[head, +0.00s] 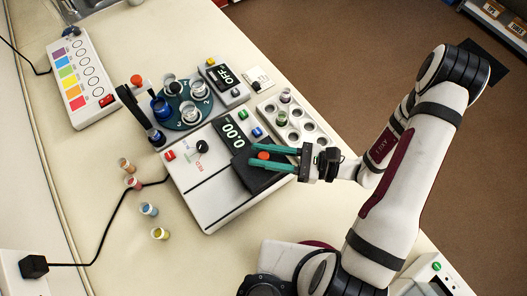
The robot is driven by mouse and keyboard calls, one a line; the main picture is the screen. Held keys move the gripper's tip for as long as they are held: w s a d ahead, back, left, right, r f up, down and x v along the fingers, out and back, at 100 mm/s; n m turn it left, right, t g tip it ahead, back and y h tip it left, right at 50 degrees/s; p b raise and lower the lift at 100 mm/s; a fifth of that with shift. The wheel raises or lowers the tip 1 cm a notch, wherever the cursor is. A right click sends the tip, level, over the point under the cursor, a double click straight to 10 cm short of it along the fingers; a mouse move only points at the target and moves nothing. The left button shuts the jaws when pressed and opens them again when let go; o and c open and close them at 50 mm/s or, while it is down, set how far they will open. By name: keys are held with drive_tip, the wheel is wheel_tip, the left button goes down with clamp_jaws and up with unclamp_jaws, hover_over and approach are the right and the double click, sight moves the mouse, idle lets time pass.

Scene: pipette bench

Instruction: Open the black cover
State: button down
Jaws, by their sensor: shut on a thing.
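The black cover (262,181) is a dark flat panel on the right part of the white device with the 0.00 display (233,136). A round orange-red knob (263,155) shows at the cover, between my fingers. My gripper (254,156) has two long green fingers reaching in from the right, one on each side of the knob. It is shut on the knob. The fingers and gripper hide part of the cover. Whether the cover is lifted or lies flat is hard to tell from above.
A white rack (304,142) with round holes stands close behind my gripper. A round green carousel (180,121) holds several vessels. Several small coloured vials (149,209) stand left of the device. A colour-striped panel (83,79) and black cable (109,225) lie further left.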

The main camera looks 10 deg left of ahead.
idle(0.8)
drive_tip(key=s+a, duration=0.8)
drive_tip(key=c, duration=0.6)
unclamp_jaws()
drive_tip(key=d, duration=1.6)
drive_tip(key=shift+a, duration=0.1)
